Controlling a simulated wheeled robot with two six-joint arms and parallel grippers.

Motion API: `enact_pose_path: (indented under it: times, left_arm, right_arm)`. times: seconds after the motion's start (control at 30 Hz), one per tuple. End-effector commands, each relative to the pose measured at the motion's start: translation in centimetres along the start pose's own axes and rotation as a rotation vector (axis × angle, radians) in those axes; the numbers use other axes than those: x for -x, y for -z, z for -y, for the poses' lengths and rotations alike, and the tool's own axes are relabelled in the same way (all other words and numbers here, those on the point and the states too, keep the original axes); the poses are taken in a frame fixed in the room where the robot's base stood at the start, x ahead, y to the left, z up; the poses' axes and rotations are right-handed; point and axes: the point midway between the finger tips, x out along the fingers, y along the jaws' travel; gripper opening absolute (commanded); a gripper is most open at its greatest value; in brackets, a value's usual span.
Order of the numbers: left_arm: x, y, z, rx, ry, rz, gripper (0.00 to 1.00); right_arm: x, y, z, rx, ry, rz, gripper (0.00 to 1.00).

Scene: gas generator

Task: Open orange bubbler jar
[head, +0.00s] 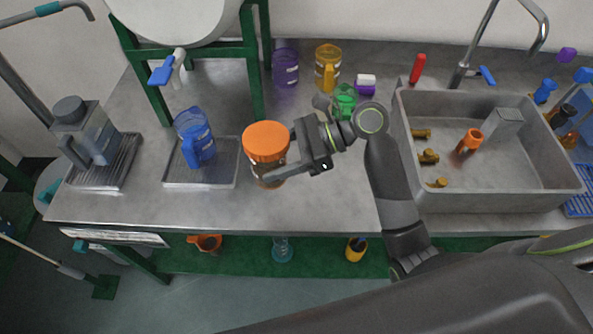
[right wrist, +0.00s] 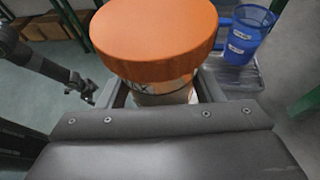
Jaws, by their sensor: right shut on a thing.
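The orange bubbler jar has a wide orange lid (head: 266,141) and a clear body (head: 262,172) with a label. It is upright, over the front middle of the counter, and the lid is on it. My right gripper (head: 275,167) is shut on the body just below the lid, with one finger on each side. In the right wrist view the lid (right wrist: 155,35) hides much of the body (right wrist: 165,92). I cannot tell whether the jar touches the counter. My left gripper (right wrist: 80,88) shows small and dark at the left of the right wrist view, apart from the jar.
A blue jug (head: 197,140) stands on a metal tray (head: 200,180) left of the jar. A grey jug (head: 85,130) is farther left. Purple (head: 286,68) and yellow (head: 328,68) jugs stand behind. The sink (head: 510,190) is right. The front counter around the jar is clear.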

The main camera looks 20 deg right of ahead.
Motion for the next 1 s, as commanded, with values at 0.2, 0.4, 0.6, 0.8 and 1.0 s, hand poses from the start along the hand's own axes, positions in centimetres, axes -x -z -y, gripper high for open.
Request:
enact_pose_path:
  times: [0.2,0.4,0.6,0.8,1.0]
  left_arm:
    - [-0.7,-0.1,-0.1,0.0,0.0,0.0,0.98]
    - [-1.0,-0.1,-0.1,0.0,0.0,0.0,0.98]
    - [-1.3,-0.1,-0.1,0.0,0.0,0.0,0.98]
    - [-1.6,-0.2,-0.1,0.0,0.0,0.0,0.98]
    - [-1.9,-0.2,-0.1,0.0,0.0,0.0,0.98]
  right_arm:
    - [2.6,4.3,4.4,-0.132,0.287,-0.006,0.0]
    - [5.0,6.7,7.0,-0.184,0.469,0.0,0.0]
    - [5.2,9.0,7.7,-0.202,0.526,0.005,0.0]
    - [3.9,12.2,7.8,-0.201,0.525,0.006,0.0]
    - [3.1,14.1,7.8,-0.198,0.526,0.005,0.0]
